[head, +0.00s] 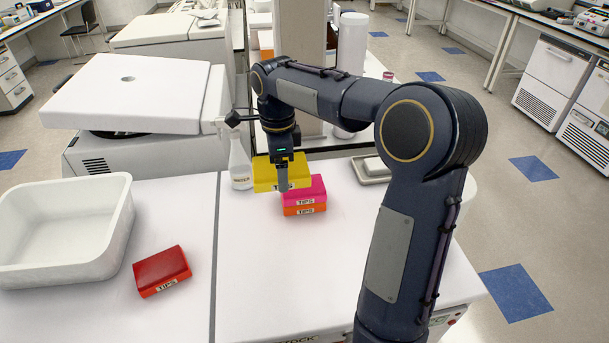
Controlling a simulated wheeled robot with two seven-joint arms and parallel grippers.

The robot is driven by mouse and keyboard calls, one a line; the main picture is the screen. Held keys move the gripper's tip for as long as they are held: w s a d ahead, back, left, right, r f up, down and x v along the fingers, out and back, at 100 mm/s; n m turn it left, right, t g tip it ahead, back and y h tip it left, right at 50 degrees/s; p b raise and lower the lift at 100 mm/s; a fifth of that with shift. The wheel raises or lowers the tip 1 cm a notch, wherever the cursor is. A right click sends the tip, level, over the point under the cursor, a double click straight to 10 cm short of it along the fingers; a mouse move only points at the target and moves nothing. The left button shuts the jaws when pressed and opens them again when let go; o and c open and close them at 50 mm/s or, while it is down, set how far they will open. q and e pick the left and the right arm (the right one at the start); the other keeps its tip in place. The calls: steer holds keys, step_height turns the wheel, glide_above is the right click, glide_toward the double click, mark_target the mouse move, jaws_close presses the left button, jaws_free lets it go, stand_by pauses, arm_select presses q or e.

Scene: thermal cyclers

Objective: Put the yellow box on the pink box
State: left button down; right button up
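The yellow box (264,172) is between the fingers of my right gripper (283,183). One finger lies across its front face; the other is hidden behind the box. The yellow box overlaps the left and back part of the pink box (318,187) in the head view. I cannot tell whether the two touch. The pink box, with a white label, sits on an orange box (305,210) on the white bench. My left gripper is not in view.
A red box (161,268) lies on the bench at the left, beside a white tub (60,262). A white bottle (240,165) stands just left of the yellow box. A white machine with a raised lid (130,92) is behind. Bare bench (265,265) lies in front of the stack.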

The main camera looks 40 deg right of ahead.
steer(key=w+d+f+p, duration=0.1)
steer(key=d+f, duration=0.2)
steer(key=w+d+f+p, duration=0.1)
steer(key=w+d+f, duration=0.1)
steer(key=d, duration=0.2)
steer(key=w+d+f+p, duration=0.1)
steer(key=w+d+f, duration=0.1)
steer(key=d+f, duration=0.1)
steer(key=shift+w+d+f, duration=0.2)
steer(key=shift+f, duration=0.1)
steer(key=f, duration=0.3)
steer(key=shift+w+d+f+p, duration=0.1)
steer(key=shift+d+f+p, duration=0.05)
steer(key=shift+d+p, duration=0.15)
steer(key=shift+f, duration=0.25)
steer(key=shift+a, duration=0.1)
steer(key=shift+f, duration=0.2)
steer(key=o, duration=1)
steer(key=shift+r, duration=0.1)
steer(key=shift+o, duration=0.2)
